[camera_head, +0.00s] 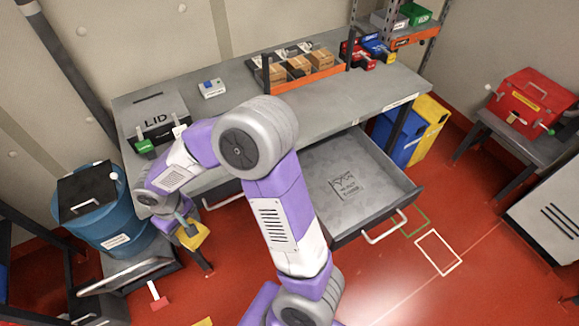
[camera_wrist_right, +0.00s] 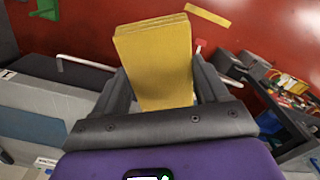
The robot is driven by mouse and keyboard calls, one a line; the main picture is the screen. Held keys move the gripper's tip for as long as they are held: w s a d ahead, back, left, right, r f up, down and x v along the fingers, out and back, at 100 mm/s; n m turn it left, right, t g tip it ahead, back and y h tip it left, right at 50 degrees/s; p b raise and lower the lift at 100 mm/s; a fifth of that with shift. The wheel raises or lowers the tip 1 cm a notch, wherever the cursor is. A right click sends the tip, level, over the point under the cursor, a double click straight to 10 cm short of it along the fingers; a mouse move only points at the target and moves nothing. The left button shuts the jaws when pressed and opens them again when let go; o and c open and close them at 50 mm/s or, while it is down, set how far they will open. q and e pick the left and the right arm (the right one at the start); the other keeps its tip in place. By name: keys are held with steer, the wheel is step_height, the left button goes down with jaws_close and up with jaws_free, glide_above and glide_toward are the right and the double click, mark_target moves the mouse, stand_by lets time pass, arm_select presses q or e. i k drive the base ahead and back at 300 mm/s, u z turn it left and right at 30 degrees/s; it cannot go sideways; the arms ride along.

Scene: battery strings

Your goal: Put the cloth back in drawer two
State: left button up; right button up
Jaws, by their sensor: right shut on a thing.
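The yellow folded cloth (camera_head: 192,234) hangs low in front of the workbench's left part. My right gripper (camera_head: 184,222) is shut on it. In the right wrist view the cloth (camera_wrist_right: 155,62) sticks out between the two fingers of the right gripper (camera_wrist_right: 160,82). An open grey drawer (camera_head: 380,205) sticks out under the bench, to the right of my right arm. Its floor is bare apart from a dark printed marking. A second drawer's handle (camera_head: 222,201) shows left of my arm, and that drawer looks closed. No drawer number is readable. My left gripper is not in view.
The workbench (camera_head: 225,115) carries a grey LID box (camera_head: 155,118) and an orange-edged rack of cartons (camera_head: 312,66). A blue drum (camera_head: 108,215) stands at the left. Blue and yellow bins (camera_head: 425,130) stand beyond the open drawer. Red floor lies clear in front.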

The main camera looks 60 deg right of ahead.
mark_target(364, 168)
steer(key=u, duration=1.9)
steer(key=k, duration=3)
steer(key=z, duration=1.25)
steer(key=i, duration=0.55)
steer(key=u, duration=0.05)
